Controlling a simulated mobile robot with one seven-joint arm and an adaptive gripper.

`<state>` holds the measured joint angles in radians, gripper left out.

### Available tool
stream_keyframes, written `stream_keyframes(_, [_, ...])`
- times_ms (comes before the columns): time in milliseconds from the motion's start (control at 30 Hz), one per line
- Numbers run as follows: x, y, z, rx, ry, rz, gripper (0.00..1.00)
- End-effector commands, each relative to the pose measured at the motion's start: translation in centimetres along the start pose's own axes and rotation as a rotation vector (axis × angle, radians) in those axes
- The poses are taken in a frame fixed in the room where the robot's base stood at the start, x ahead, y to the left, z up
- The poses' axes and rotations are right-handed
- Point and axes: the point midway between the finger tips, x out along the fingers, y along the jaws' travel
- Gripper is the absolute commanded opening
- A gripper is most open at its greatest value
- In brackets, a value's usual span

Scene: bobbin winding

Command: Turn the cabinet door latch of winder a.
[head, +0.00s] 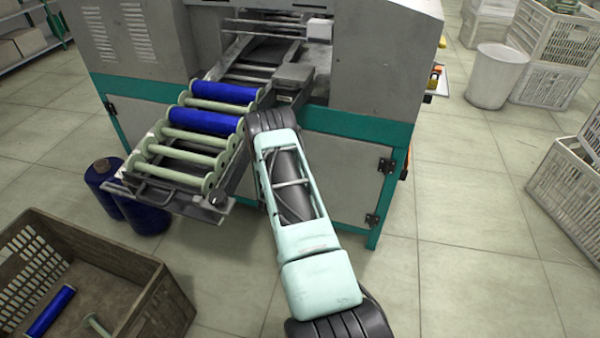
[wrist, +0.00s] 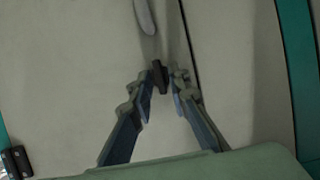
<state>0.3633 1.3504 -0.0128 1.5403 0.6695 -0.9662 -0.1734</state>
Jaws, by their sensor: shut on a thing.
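The latch (wrist: 158,70) is a small dark piece on the pale grey cabinet door (wrist: 70,85), close to the vertical door seam. In the wrist view my gripper (wrist: 164,80) has its two fingertips closed in on either side of the latch, shut on it. The winder (head: 350,65) stands ahead in the head view, with a grey cabinet door (head: 345,175) in its teal frame. My arm reaches down in front of it and hides the latch and my gripper there.
A bobbin rack (head: 165,175) with several green rollers and two blue bobbins (head: 205,120) juts out left of my arm. Blue spools (head: 140,210) stand below it. A brown crate (head: 150,305) is at front left. Open floor (head: 480,240) lies to the right.

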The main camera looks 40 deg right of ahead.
Motion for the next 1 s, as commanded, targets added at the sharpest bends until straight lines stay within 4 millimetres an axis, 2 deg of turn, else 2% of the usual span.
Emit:
stream_keyframes(67, [0.2,-0.2,-0.6,-0.001,0.011,-0.005,0.0])
stream_keyframes(100, [0.2,-0.2,-0.6,-0.001,0.011,-0.005,0.2])
stream_keyframes(167, [0.2,-0.2,-0.6,-0.001,0.011,-0.005,0.25])
stream_keyframes(433, [0.0,-0.1,-0.3,0.0,0.005,-0.002,0.25])
stream_keyframes(567, [-0.7,-0.1,-0.2,-0.001,0.004,-0.002,0.25])
stream_keyframes(667, [-2.0,-0.1,-0.2,0.0,0.003,-0.002,0.25])
stream_keyframes(1000, [-8.3,-0.2,-0.3,-0.002,0.005,-0.004,0.25])
